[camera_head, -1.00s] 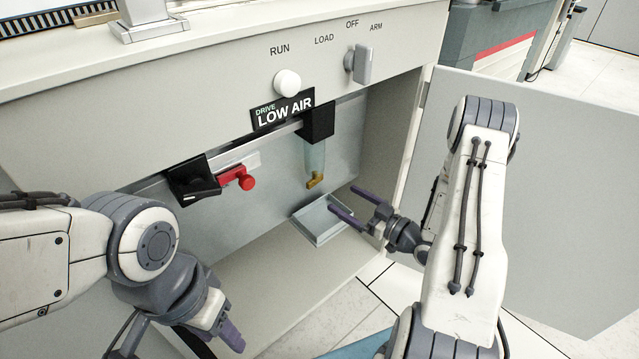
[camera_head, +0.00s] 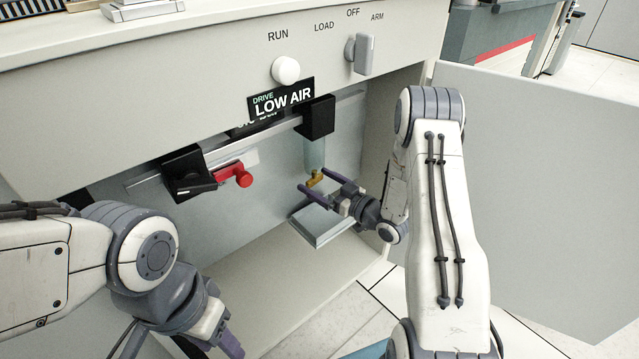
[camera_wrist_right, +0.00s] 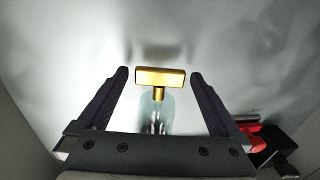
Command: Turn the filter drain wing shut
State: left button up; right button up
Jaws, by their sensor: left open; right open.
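The brass drain wing (camera_head: 315,178) is at the bottom of the clear filter bowl (camera_head: 315,152), which hangs from a black filter head (camera_head: 317,117) inside the open cabinet. My right gripper (camera_head: 315,183) is open, with one finger on each side of the wing. In the right wrist view the wing (camera_wrist_right: 160,77) lies crosswise between the open fingertips (camera_wrist_right: 158,78), with a gap on both sides. My left gripper (camera_head: 228,350) is open at the lower left, away from the filter and partly cut off by the picture edge.
A grey tray (camera_head: 322,236) lies on the cabinet floor below the filter. A red handle (camera_head: 236,174) and a black block (camera_head: 188,172) are to the left. A white knob (camera_head: 286,69) and a grey selector (camera_head: 361,53) are on the panel above.

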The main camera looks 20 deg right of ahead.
jog(key=c, duration=1.3)
jog(key=shift+a+r+m+t+h, duration=0.15)
jog(key=shift+m+t+h, duration=0.15)
jog(key=shift+m+h, duration=0.15)
jog(key=shift+m+t+h+p, duration=0.3)
jog(key=shift+m+h+p, duration=0.05)
jog(key=shift+h, duration=0.3)
jog(key=o, duration=1.3)
jog(key=shift+s, duration=0.1)
jog(key=p+v, duration=0.2)
jog(key=v, duration=0.8)
jog(key=shift+s+p, duration=0.2)
jog(key=shift+p, duration=0.15)
jog(key=shift+w, duration=0.1)
